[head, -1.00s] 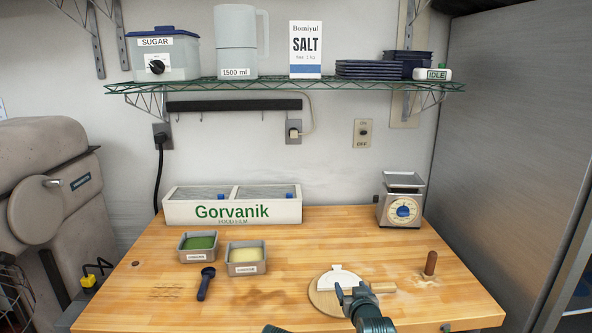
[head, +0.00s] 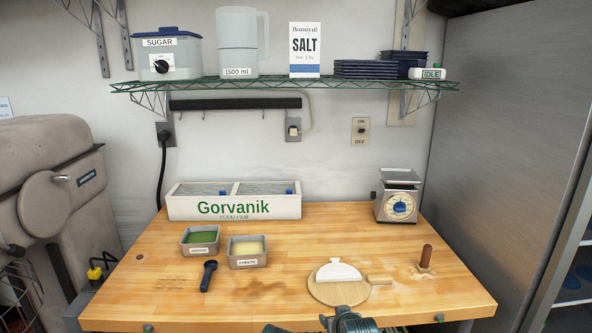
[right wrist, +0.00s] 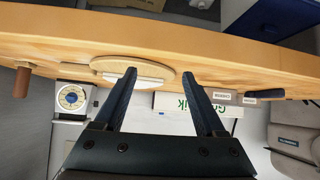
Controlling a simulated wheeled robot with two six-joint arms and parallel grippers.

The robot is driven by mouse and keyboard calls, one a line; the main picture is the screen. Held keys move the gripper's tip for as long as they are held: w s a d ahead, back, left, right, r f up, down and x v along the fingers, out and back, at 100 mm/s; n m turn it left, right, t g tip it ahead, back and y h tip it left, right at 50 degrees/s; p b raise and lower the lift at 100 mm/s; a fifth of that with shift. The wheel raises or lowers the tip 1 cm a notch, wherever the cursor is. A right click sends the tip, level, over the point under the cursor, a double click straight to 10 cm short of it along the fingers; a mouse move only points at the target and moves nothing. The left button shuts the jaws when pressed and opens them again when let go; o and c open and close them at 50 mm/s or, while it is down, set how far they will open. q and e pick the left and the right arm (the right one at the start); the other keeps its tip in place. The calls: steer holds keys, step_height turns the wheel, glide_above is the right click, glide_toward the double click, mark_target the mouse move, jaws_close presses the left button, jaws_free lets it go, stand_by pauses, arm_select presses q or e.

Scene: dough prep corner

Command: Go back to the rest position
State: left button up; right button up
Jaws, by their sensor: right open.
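My right gripper (head: 335,321) is at the bottom edge of the head view, in front of the table's front edge. In the right wrist view its two fingers (right wrist: 158,74) are spread apart with nothing between them. The round wooden board (head: 325,293) with a short handle lies on the table, beyond the gripper and apart from it. A white half-round piece (head: 338,272) lies on the board. Both also show upside down in the right wrist view, the board (right wrist: 112,65) and the white piece (right wrist: 150,83). I cannot make out my left gripper.
Two small tins, one green-filled (head: 201,240) and one pale-filled (head: 247,252), stand left of centre. A dark-handled tool (head: 208,276) lies before them. A wire shelf (head: 290,84) hangs above.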

steer(key=s+a+f+g, duration=0.1)
steer(key=s+f+g, duration=0.1)
steer(key=s, duration=0.4)
steer(key=s+a+f+n+g+h, duration=0.1)
steer(key=s+a+f+g, duration=0.1)
steer(key=s+g, duration=0.3)
steer(key=s+a+f+n+g+h, duration=0.1)
steer(key=s+f+g, duration=0.2)
steer(key=s, duration=0.5)
steer(key=shift+s+a+f+g, duration=0.3)
steer(key=shift+s+f, duration=0.05)
steer(key=shift+r, duration=0.1)
